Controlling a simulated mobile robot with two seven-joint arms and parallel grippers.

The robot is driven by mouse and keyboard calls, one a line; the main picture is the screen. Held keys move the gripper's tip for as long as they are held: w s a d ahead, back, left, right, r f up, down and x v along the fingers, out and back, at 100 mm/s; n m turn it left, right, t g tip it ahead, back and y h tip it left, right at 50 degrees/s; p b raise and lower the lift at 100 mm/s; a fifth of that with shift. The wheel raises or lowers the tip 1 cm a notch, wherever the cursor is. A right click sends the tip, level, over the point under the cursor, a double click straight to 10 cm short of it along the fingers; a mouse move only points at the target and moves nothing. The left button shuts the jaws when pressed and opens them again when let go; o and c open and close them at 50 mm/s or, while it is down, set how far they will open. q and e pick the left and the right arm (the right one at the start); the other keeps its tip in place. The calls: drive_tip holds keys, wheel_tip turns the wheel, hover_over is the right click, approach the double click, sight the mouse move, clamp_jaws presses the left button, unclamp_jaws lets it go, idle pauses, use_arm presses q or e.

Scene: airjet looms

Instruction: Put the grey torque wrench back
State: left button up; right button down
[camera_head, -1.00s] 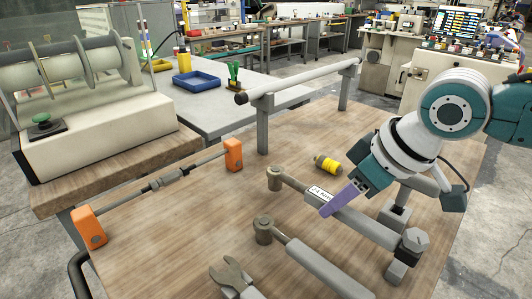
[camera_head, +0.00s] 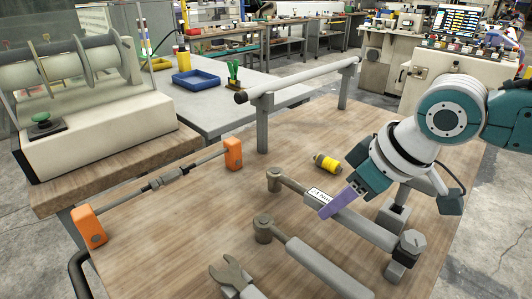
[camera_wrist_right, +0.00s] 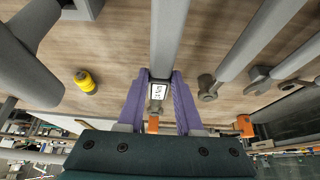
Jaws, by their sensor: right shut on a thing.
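A grey torque wrench (camera_head: 365,225) with a white label lies slanted over the wooden table, its round head (camera_head: 274,180) at the far left end. My right gripper (camera_head: 334,207), with purple fingers, is around its shaft at the label. In the right wrist view the fingers (camera_wrist_right: 160,78) close on both sides of the labelled shaft (camera_wrist_right: 168,35). The handle end lies by a grey stand (camera_head: 397,212); I cannot tell whether it touches it. A second similar grey wrench (camera_head: 315,265) lies nearer, parallel to it. My left gripper is not in view.
An open-ended spanner (camera_head: 233,278) lies in front. A grey rail (camera_head: 305,83) runs along the back edge. A rod with orange end blocks (camera_head: 233,154) is at left.

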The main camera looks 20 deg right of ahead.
drive_tip(key=shift+f+b, duration=0.35)
drive_tip(key=shift+f, duration=0.3)
unclamp_jaws()
idle(0.6)
drive_tip(key=shift+p+v, duration=3)
drive_tip(key=shift+p, duration=0.8)
